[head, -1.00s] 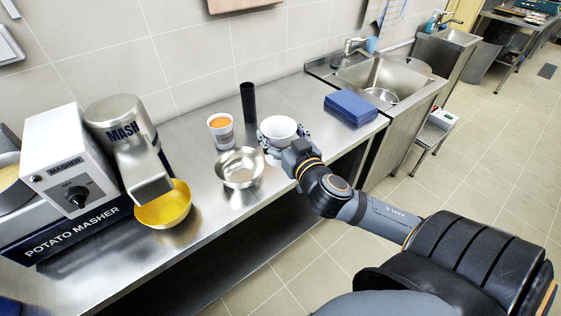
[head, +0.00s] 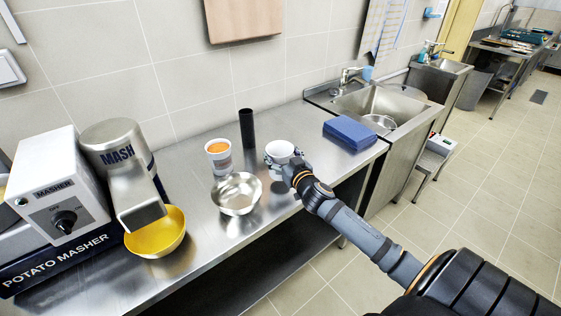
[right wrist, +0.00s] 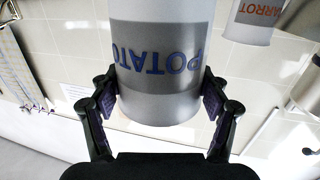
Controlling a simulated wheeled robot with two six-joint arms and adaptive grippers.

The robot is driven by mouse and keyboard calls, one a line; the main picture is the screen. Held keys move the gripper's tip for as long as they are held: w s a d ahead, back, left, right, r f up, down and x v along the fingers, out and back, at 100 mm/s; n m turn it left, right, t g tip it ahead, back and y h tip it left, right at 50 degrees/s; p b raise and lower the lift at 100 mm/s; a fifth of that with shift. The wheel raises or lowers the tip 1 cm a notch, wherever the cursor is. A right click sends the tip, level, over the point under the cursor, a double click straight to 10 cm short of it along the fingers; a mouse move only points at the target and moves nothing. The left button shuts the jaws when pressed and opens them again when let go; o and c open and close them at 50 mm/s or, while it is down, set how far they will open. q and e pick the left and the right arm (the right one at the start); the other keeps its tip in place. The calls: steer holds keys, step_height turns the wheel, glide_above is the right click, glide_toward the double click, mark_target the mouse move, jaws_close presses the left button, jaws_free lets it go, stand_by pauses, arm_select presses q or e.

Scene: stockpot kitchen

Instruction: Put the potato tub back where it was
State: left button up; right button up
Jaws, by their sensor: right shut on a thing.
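The potato tub (right wrist: 160,65) is a white tub with a grey band reading POTATO, which appears upside down in the right wrist view. In the head view its white open top (head: 280,150) shows at the counter's middle, right of the carrot tub. My right gripper (head: 284,165) is shut on it, with its two fingers (right wrist: 160,105) on either side of the tub in the right wrist view. The tub looks upright and low over the counter; I cannot tell whether its base touches. My left gripper is not in view.
The carrot tub (head: 218,153) with orange contents, a black cylinder (head: 247,128) and a steel bowl (head: 236,193) stand to its left. A blue box (head: 349,132) and the sink (head: 385,110) are to its right. The masher (head: 60,190) and yellow bowl (head: 156,235) stand far left.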

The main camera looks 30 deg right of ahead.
step_height(320, 180, down, 3)
steer(key=shift+a+r, duration=0.1)
